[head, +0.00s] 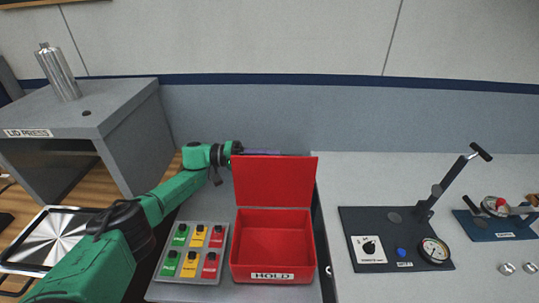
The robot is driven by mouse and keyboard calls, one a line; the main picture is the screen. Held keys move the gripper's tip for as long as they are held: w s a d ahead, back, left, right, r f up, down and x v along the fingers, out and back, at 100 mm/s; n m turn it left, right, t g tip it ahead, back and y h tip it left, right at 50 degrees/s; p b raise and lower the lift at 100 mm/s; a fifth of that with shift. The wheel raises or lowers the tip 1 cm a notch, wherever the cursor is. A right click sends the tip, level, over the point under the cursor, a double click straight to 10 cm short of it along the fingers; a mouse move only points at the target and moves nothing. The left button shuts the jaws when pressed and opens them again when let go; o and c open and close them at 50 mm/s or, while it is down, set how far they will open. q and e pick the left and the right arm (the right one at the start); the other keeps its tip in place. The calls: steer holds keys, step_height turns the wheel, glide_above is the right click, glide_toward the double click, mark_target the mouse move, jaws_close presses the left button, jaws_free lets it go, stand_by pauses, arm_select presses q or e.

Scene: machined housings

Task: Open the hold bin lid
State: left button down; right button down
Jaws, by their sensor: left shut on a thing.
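The red hold bin (271,245) stands on the table with a white HOLD label (272,276) on its front. Its lid (273,181) stands up, about upright, at the back edge, and the bin's inside shows as empty. My left gripper (240,149) is at the lid's top left corner, shut on the lid. Its fingertips are mostly hidden behind the lid, where a thin purple strip shows along the top edge. My right gripper is not in view.
A button panel (206,226) of green, yellow and red buttons lies left of the bin. A grey lid press (88,120) with a metal cylinder (58,73) stands at left. A dark lever fixture with a gauge (434,250) is at right.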

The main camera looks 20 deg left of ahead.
arm_select(q)
steer(key=shift+s+f, duration=0.1)
steer(key=c, duration=0.9)
jaws_free()
steer(key=b+v, duration=0.8)
steer(key=v, duration=0.6)
steer(key=shift+a, duration=0.3)
steer(key=shift+f, duration=0.1)
